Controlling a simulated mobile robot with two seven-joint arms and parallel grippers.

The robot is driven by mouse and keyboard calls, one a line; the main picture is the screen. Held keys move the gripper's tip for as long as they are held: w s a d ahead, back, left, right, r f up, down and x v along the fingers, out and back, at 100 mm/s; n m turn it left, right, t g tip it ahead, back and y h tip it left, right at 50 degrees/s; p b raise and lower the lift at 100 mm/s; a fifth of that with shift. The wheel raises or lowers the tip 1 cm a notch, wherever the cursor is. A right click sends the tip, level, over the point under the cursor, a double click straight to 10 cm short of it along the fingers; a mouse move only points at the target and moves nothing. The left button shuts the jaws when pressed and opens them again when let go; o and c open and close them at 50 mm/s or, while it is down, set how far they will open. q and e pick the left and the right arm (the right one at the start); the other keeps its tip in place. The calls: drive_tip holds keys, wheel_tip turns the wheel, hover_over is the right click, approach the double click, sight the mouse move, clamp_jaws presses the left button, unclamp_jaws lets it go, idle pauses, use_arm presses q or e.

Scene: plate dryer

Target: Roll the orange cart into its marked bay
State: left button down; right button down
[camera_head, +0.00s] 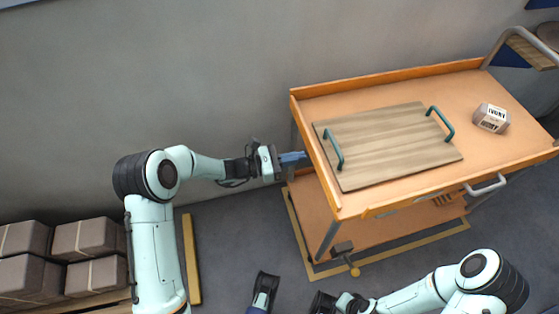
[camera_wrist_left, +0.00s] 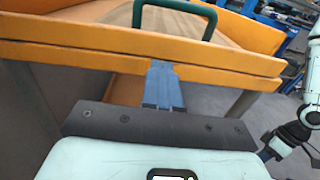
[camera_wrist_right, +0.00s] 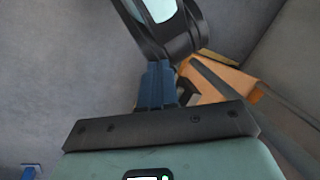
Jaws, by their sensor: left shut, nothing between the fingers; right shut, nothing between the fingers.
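The orange cart (camera_head: 330,195) stands at centre right in the head view, by the grey wall. A yellow outline (camera_head: 300,235) on the floor marks the bay; its left and front lines show around the cart's lower shelf, and its far parts are hidden. My left gripper (camera_head: 293,158) is shut and empty at the cart's left end; contact is unclear. In the left wrist view its blue fingers (camera_wrist_left: 161,84) overlap the cart's orange end rail (camera_wrist_left: 90,55). My right gripper (camera_wrist_right: 157,85) is shut and empty, with the cart's orange edge (camera_wrist_right: 228,78) beyond it.
A wooden tray (camera_head: 390,145) with green handles and a small box (camera_head: 491,117) lie on the cart top. A yellow-tipped pedal (camera_head: 350,264) sticks out low at its front left corner. A yellow bar (camera_head: 190,258) and stacked brown boxes (camera_head: 85,240) lie to the left.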

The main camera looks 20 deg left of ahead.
sight(312, 155)
use_arm(q)
drive_tip(key=shift+x, duration=0.75)
use_arm(e)
drive_tip(key=shift+w+f, duration=0.15)
drive_tip(key=shift+w, duration=0.1)
